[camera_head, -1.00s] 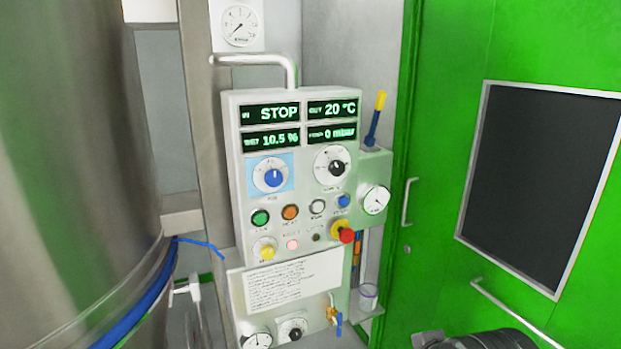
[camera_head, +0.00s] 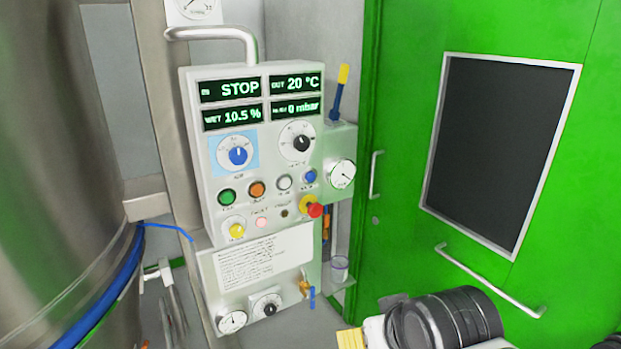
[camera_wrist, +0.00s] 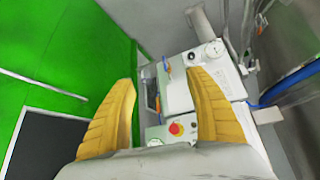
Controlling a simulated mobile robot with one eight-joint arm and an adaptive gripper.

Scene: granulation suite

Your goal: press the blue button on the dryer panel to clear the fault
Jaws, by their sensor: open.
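The dryer panel (camera_head: 262,110) is a pale box on the left of centre in the head view, with displays reading STOP, 20 °C, 10.5 % and 0 mbar. The blue button (camera_head: 310,176) is at the right end of its button row, above the red emergency stop (camera_head: 315,210). A larger blue knob (camera_head: 238,155) sits higher on the left. In the wrist view my gripper (camera_wrist: 165,95) has two yellow fingers spread apart with nothing held between them. The red stop (camera_wrist: 175,129) shows between the fingers, apart from them. I cannot make out the blue button there.
A steel vessel (camera_head: 50,130) stands at the left. A green door (camera_head: 400,230) with a dark window (camera_head: 500,150) and bar handles fills the right. A gauge (camera_head: 342,173) and a yellow-topped lever (camera_head: 338,92) project at the panel's right side.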

